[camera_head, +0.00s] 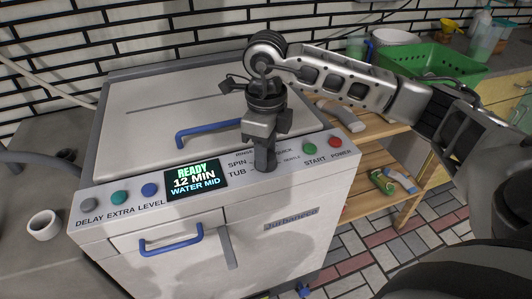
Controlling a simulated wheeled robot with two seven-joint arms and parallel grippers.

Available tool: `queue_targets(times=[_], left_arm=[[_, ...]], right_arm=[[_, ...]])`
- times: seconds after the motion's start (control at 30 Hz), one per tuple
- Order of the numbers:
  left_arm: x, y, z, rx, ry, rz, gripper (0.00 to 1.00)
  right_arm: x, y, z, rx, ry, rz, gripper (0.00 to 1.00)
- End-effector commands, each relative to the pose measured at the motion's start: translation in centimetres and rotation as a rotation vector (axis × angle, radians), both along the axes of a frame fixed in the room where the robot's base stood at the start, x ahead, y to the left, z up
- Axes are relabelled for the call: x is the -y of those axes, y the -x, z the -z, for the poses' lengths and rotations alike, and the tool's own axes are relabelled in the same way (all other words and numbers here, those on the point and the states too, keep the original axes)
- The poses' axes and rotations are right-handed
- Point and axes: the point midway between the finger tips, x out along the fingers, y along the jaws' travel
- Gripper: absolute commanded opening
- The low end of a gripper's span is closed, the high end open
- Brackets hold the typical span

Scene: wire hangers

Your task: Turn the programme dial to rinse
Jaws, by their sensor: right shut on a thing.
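The washing machine (215,230) is white, with a control panel along its front top edge. My right gripper (264,160) points down onto the panel, right of the display, and is shut on the programme dial. The gripper hides the dial, so I cannot tell where its pointer stands. Small labels surround it: SPIN and TUB show on the left, and a partly covered word that looks like RINSE is above them. The display (196,179) reads READY, 12 MIN, WATER MID. My left gripper is not in view.
Left of the display are grey, teal and blue buttons. Right of the dial are the green start button (310,149) and red power button (335,142). The lid has a blue handle (208,131). A white cup (44,225) stands left; a green basket (430,62) is back right.

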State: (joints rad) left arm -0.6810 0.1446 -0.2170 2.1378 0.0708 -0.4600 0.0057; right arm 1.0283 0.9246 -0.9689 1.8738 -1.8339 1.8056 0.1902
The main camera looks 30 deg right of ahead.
Motion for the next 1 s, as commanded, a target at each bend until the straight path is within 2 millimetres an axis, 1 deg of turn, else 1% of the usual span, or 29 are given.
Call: queue_targets(times=[0.3,0.73,0.77,0.8,0.83,1.0], left_arm=[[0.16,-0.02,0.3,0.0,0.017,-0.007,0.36],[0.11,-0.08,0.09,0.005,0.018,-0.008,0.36],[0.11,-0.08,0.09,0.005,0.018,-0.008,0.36],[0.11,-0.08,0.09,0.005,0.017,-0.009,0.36],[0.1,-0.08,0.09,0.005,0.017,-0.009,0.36],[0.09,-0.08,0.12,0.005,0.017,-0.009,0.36]], right_arm=[[-0.04,-0.12,-0.13,0.007,-0.003,-0.087,0.14],[-0.05,-0.14,-0.19,0.008,-0.003,-0.094,0.14],[-0.05,-0.14,-0.19,0.008,-0.003,-0.094,0.45],[-0.04,-0.13,-0.18,0.007,-0.003,-0.093,0.56],[-0.04,-0.12,-0.16,0.007,-0.003,-0.093,0.59],[-0.03,-0.08,-0.1,0.004,-0.002,-0.093,0.59]])
